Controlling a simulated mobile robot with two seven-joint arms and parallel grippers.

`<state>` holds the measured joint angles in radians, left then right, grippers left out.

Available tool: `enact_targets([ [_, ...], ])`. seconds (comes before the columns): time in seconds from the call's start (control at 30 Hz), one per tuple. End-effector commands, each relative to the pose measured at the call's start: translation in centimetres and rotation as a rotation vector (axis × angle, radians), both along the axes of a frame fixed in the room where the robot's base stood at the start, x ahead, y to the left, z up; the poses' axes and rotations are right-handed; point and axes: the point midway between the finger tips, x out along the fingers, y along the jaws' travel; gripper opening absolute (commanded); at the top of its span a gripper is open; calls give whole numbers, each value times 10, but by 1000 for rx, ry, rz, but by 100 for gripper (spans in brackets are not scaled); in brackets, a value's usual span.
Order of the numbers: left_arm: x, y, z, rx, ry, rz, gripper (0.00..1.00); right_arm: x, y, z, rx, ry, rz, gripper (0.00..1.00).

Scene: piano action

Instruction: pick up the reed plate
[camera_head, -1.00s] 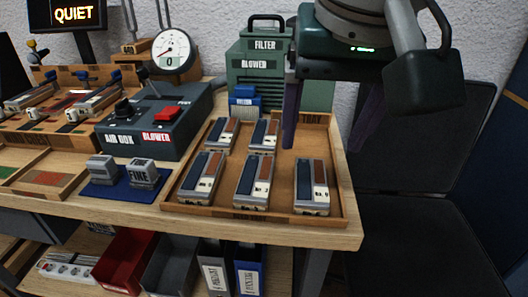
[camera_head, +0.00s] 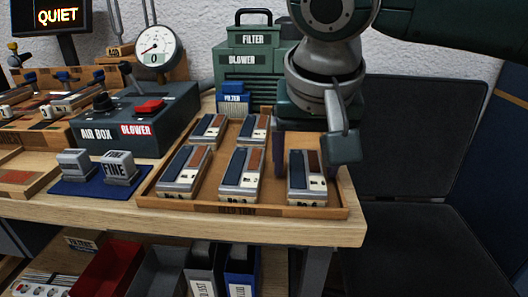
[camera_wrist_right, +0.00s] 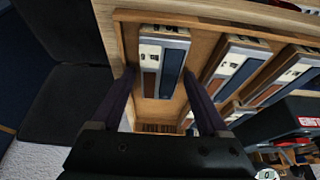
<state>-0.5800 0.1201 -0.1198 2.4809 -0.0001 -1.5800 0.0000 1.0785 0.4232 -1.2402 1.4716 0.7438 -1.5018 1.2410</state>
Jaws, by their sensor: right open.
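Several reed plates lie in a shallow wooden tray (camera_head: 222,209). Each has a grey metal body, a blue strip and a brown strip, with a pale end piece. The front right reed plate (camera_head: 307,184) lies apart from its neighbour (camera_head: 241,176). My right gripper (camera_wrist_right: 160,74) is open, pointing down at the back of that front right plate. In the right wrist view its two dark purple fingers lie on either side of this reed plate (camera_wrist_right: 163,57), with nothing held. I cannot tell how far the fingertips are above the tray floor. My left gripper is not in view.
The green filter blower (camera_head: 247,75) and a small blue filter box (camera_head: 234,100) stand behind the tray. The air box (camera_head: 135,118) and weights on a blue mat (camera_head: 104,186) are to its left. The table's right edge is close to the tray.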

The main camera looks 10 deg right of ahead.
Motion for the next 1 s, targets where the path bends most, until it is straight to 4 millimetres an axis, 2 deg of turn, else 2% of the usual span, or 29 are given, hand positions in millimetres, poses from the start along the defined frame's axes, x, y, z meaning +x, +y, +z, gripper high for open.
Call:
enact_targets([
  [0.23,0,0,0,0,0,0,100,1,0,-1,0,-1,1,76],
  [0.9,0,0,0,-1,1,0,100,0,0,-1,0,0,0,1],
  [1.0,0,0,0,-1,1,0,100,1,0,0,1,-1,0,0],
])
